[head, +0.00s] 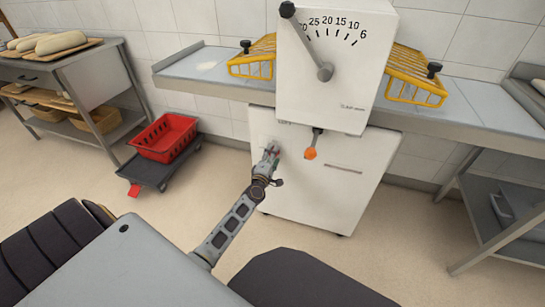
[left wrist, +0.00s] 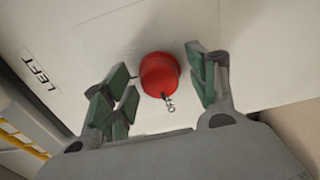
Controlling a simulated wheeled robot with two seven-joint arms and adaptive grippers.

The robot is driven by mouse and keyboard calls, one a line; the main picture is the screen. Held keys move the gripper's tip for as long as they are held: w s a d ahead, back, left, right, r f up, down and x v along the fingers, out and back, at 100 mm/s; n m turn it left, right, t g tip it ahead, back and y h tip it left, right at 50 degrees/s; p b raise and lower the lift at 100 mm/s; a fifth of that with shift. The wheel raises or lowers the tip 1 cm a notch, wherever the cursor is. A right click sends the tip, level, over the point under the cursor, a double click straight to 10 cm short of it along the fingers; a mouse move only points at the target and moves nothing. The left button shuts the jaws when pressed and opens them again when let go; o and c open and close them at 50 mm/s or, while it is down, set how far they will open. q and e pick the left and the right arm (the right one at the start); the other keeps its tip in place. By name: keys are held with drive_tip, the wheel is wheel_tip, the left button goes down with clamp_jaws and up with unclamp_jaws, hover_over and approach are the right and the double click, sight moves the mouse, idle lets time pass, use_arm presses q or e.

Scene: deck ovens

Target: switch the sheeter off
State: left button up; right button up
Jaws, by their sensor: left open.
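The sheeter (head: 325,180) is a white machine with a numbered dial and a grey pointer lever on its upper housing. An orange-tipped lever (head: 311,152) hangs below the dial. My left gripper (head: 270,152) is at the front of the lower cabinet, left of that lever. In the left wrist view a round red button or knob (left wrist: 159,73) on the white panel lies between the open green-padded fingers of my left gripper (left wrist: 162,72). I cannot tell whether they touch it. A small unreadable mark (left wrist: 168,102) shows below it. In the head view my gripper mostly hides this spot.
Yellow wire guards (head: 414,84) stand over the sheeter's side tables. A red crate (head: 165,137) sits on a dark dolly to the left. A bread rack (head: 90,75) stands far left and a metal table (head: 510,190) at right. The panel carries a "LEFT" label (left wrist: 41,70).

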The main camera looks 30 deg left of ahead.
use_arm(q)
drive_tip(key=shift+s, duration=0.15)
drive_tip(key=v, duration=1.1)
drive_tip(key=shift+s+d, duration=0.2)
drive_tip(key=shift+s, duration=0.15)
idle(0.4)
idle(0.4)
